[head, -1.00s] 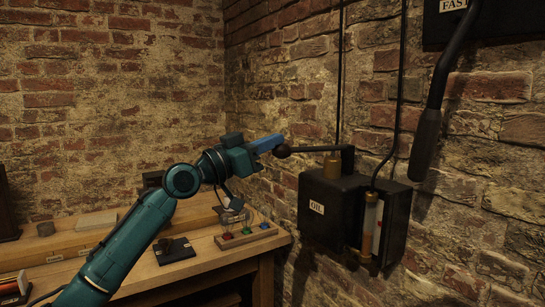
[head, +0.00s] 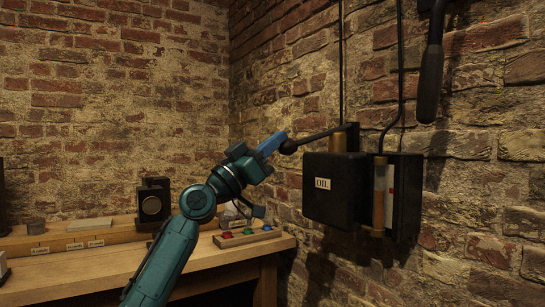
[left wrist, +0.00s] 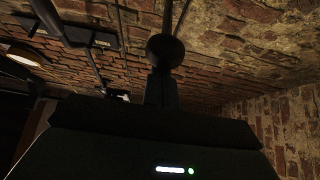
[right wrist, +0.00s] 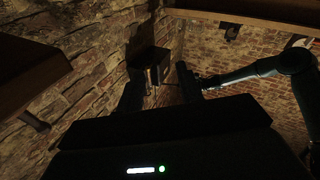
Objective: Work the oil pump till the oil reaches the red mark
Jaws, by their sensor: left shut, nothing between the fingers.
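The black oil pump box (head: 326,205), labelled OIL, hangs on the brick wall. Its lever (head: 322,134) slopes down left from a pivot above the box to a round black knob (head: 288,147). My left gripper (head: 273,144) has its blue fingers shut, tips against or very near the knob; it does not hold it. The knob (left wrist: 165,50) also shows just beyond the fingers in the left wrist view. The glass tube (head: 380,172) has amber oil in about its lower half. A pale strip stands beside it; the red mark is too small to place surely. My right gripper (right wrist: 158,90) is open and empty.
A wooden bench (head: 110,262) with a dark boxy device (head: 152,203) and a tray of coloured pieces (head: 247,236) stands below left. A black-handled lever (head: 430,80) hangs above the pump's right side. Dark pipes run up the wall from the pump.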

